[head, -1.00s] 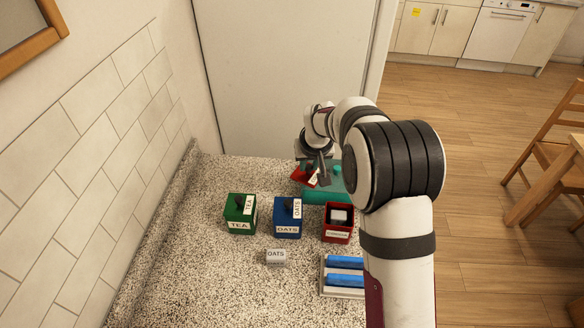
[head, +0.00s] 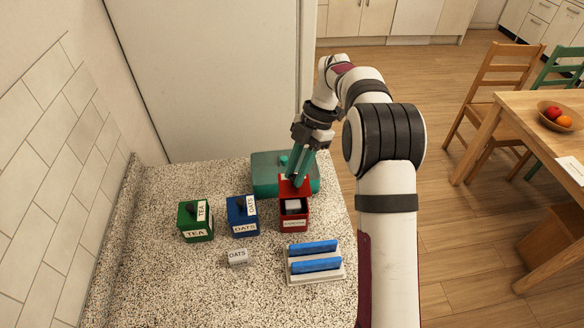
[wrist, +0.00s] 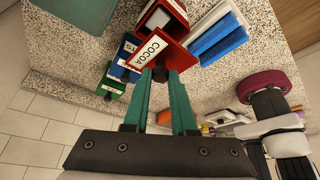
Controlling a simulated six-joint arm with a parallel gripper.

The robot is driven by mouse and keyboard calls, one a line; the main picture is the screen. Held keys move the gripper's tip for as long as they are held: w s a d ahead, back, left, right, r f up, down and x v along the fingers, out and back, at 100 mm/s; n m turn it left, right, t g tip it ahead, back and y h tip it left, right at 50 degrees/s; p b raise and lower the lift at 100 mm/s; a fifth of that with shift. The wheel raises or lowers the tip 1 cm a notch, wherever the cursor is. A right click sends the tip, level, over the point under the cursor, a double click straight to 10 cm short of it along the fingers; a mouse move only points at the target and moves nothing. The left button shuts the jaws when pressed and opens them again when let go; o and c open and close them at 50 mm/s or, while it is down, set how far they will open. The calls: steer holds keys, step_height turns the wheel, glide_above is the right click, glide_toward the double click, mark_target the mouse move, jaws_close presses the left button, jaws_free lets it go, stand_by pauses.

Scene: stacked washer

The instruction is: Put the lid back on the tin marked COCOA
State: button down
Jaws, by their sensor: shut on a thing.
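The red tin (head: 292,222) stands open on the counter with a pale block inside. The label on its front is too small to read in the head view. My gripper (head: 298,178) is shut on the red lid (head: 288,188), just behind and above the tin's back edge. The lid is tilted steeply, and I cannot tell whether it touches the tin. In the wrist view the lid (wrist: 172,52) carries a COCOA label and is between the green fingertips of my gripper (wrist: 161,73). The red tin (wrist: 177,8) shows beyond it, partly hidden by the lid.
A green TEA tin (head: 188,231) and a blue OATS tin (head: 236,215) stand lidded to the left. A teal box (head: 266,172) is behind. Speckled counter is free at front left.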

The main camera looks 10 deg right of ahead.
mark_target(295, 189)
steer(key=shift+f, duration=2.9)
steer(key=shift+a+f, duration=0.1)
steer(key=shift+c, duration=0.8)
jaws_free()
steer(key=shift+r, duration=3.55)
steer(key=shift+c, duration=0.3)
